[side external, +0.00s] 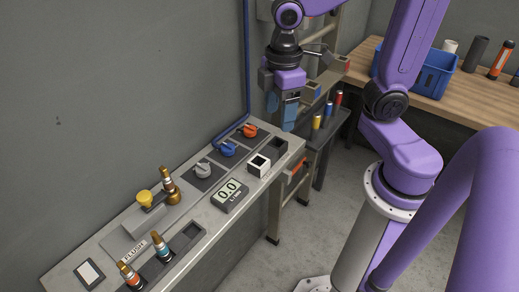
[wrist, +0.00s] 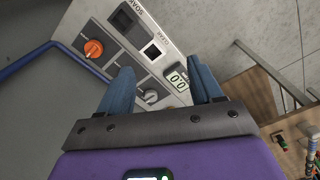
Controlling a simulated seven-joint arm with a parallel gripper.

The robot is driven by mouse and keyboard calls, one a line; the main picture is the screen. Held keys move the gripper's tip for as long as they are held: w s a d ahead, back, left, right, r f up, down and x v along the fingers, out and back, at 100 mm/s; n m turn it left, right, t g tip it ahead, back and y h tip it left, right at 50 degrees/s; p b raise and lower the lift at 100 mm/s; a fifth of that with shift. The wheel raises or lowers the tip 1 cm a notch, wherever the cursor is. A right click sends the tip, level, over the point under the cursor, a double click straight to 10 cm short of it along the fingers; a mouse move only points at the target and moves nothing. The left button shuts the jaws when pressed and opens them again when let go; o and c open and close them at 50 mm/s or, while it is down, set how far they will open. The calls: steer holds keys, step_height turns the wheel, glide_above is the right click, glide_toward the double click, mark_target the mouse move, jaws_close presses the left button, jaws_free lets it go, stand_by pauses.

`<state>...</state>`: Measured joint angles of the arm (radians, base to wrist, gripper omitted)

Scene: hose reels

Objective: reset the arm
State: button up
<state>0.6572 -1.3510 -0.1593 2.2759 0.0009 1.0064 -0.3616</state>
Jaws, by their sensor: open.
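My gripper (side external: 281,108) hangs in the air above the far end of the grey panel bench (side external: 103,243) in the side external view. Its blue fingers are spread apart with nothing between them. In the wrist view my gripper (wrist: 161,90) also shows open and empty, with the panel below it. Purple links of my arm fill the right side of the side external view.
The bench carries an orange knob (side external: 249,130), a blue knob (side external: 228,149), a grey knob (side external: 203,169), a white square block (side external: 259,165), a display (side external: 230,195) reading 0.0 and brass fittings (side external: 169,186). A blue crate (side external: 434,78) stands on a wooden table behind.

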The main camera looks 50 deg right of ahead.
steer(key=s+d+f, duration=0.1)
steer(key=s+f, duration=0.1)
steer(key=s, duration=0.9)
steer(key=shift+s+f+n, duration=0.3)
steer(key=shift+s, duration=0.1)
steer(key=shift+w, duration=0.1)
stand_by(1.1)
